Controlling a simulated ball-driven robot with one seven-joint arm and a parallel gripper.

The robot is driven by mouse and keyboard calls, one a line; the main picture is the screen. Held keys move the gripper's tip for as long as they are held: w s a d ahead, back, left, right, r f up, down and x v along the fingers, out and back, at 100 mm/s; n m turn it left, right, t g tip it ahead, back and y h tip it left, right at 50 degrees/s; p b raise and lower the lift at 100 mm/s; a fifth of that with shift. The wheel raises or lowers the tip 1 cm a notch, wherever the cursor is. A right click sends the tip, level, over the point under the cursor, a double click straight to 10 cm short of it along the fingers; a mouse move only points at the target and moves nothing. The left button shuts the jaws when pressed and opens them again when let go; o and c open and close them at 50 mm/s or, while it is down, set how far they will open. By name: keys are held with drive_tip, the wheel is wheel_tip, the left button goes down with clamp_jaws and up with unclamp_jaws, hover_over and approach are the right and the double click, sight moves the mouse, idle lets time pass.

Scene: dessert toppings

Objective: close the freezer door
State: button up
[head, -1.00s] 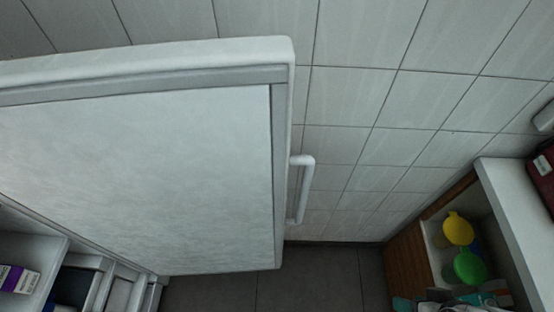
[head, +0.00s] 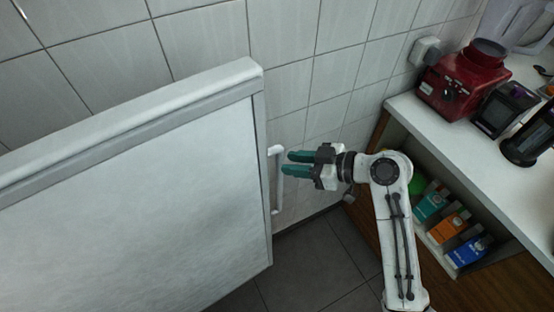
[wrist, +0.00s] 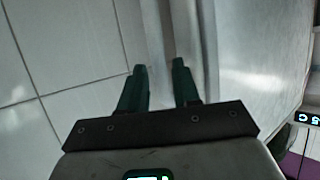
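The white freezer door (head: 150,205) stands open in the head view, its inner face toward me, filling the left half. Its upright white handle (head: 278,180) is on the outer side near the door's free edge. My gripper (head: 286,163) is just right of the handle, with green fingers spread and pointing left toward it. In the wrist view the two fingers (wrist: 160,68) are apart, with a gap between them. The door's edge (wrist: 210,45) runs beside the right finger there. I cannot tell whether the fingers touch the handle.
A white counter (head: 420,112) on the right holds a red blender (head: 462,85) and dark appliances. Under it, a shelf holds several coloured boxes (head: 449,230). A tiled wall (head: 310,85) is behind the door. Dark floor (head: 325,260) lies clear between door and counter.

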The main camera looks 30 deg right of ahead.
sight(280, 162)
drive_tip(key=shift+x, duration=2.3)
clamp_jaws()
